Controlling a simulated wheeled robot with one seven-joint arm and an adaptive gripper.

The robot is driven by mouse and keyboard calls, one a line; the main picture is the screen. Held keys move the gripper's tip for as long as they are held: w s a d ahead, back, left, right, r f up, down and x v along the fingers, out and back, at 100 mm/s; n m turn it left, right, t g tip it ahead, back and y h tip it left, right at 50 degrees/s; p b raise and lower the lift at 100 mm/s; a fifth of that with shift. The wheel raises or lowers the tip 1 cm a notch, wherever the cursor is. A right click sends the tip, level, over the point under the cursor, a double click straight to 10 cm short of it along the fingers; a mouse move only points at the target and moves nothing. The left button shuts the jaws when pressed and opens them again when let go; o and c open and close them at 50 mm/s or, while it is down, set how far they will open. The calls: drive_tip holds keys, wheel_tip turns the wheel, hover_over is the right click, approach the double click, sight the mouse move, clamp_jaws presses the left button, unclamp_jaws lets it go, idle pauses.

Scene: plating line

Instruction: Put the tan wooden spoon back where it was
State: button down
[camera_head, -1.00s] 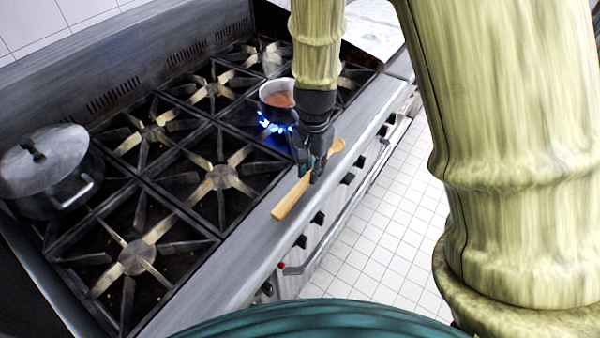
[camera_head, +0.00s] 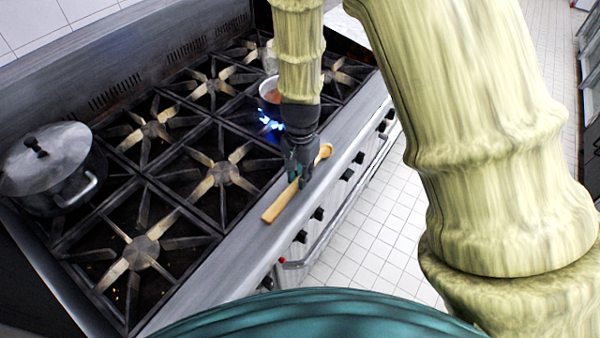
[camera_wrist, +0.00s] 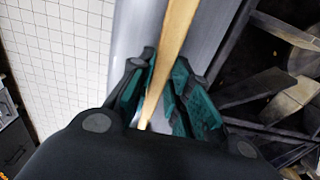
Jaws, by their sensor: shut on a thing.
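The tan wooden spoon (camera_head: 280,205) is at the stove's steel front ledge, its bowl towards the far right and its handle end towards the near left. My gripper (camera_head: 299,178) is shut on the spoon's handle between its two ends. In the wrist view the spoon (camera_wrist: 176,40) runs between the teal finger pads of my gripper (camera_wrist: 160,95). I cannot tell whether the spoon rests on the ledge or is just above it. The small pot (camera_head: 269,92) with reddish-brown contents sits over a blue flame, partly hidden behind my arm.
The front ledge (camera_head: 213,270) is bare on both sides of the spoon. A large lidded pot (camera_head: 52,172) stands on the left burners. Burner grates (camera_head: 222,174) lie behind the ledge. Knobs line the stove front above the tiled floor (camera_head: 385,215).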

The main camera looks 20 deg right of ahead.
drive_tip(key=c, duration=1.3)
unclamp_jaws()
drive_tip(key=shift+c, duration=0.2)
drive_tip(key=shift+r, duration=0.1)
wheel_tip(320, 180, up, 12)
drive_tip(key=b, duration=0.2)
drive_tip(key=shift+b, duration=0.3)
